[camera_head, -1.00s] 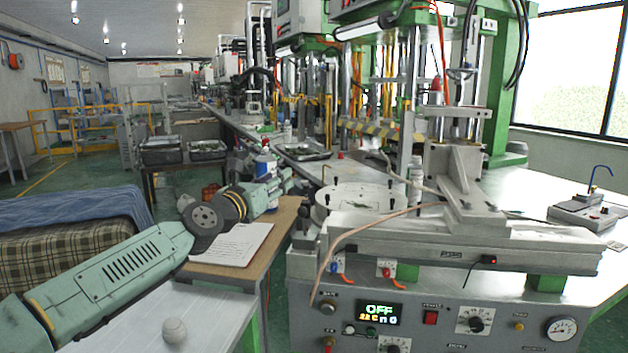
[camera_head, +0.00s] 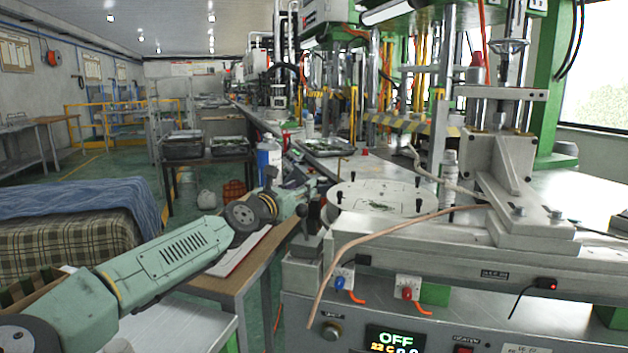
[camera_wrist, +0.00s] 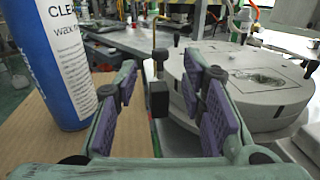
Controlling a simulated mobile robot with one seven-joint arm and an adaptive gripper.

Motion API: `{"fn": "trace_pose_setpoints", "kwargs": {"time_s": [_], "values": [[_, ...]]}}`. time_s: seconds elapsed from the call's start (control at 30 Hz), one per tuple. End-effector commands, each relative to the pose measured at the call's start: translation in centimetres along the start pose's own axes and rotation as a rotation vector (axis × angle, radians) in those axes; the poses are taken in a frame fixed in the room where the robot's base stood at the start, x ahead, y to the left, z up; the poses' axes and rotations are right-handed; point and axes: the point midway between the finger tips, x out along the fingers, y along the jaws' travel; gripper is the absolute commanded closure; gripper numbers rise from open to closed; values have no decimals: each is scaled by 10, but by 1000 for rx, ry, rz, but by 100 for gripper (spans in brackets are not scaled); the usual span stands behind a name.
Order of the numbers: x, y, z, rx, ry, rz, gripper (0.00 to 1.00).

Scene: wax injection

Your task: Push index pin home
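My gripper (camera_wrist: 160,100) is open and empty in the wrist view, with a purple-padded finger on each side. Between and beyond the fingers stands a dark upright part with a black block (camera_wrist: 158,100) and a small knob (camera_wrist: 160,54) on top. It looks like the index pin, beside the round grey die (camera_wrist: 250,92). No contact with the fingers is visible. In the head view my gripper (camera_head: 300,197) reaches the left side of the round die (camera_head: 375,200), where a dark knob (camera_head: 314,188) stands. How far the pin is in cannot be told.
A blue and white bottle (camera_wrist: 55,60) stands close to the left finger; it also shows in the head view (camera_head: 268,165). A copper-coloured hose (camera_head: 385,232) hangs over the machine's front. A wooden bench (camera_head: 262,270) lies under my arm.

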Motion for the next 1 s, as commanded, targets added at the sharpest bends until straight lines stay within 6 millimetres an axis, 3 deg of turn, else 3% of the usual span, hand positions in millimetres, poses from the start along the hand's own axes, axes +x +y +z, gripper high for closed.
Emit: {"fn": "trace_pose_setpoints", "kwargs": {"time_s": [0.2, 0.4, 0.77, 1.0], "values": [[44, -1, 2, -3, -1, -1, 63], [66, -1, 0, -2, 0, -1, 63], [72, 0, -1, -1, 1, 0, 63], [72, 0, -1, -1, 1, 0, 78]]}}
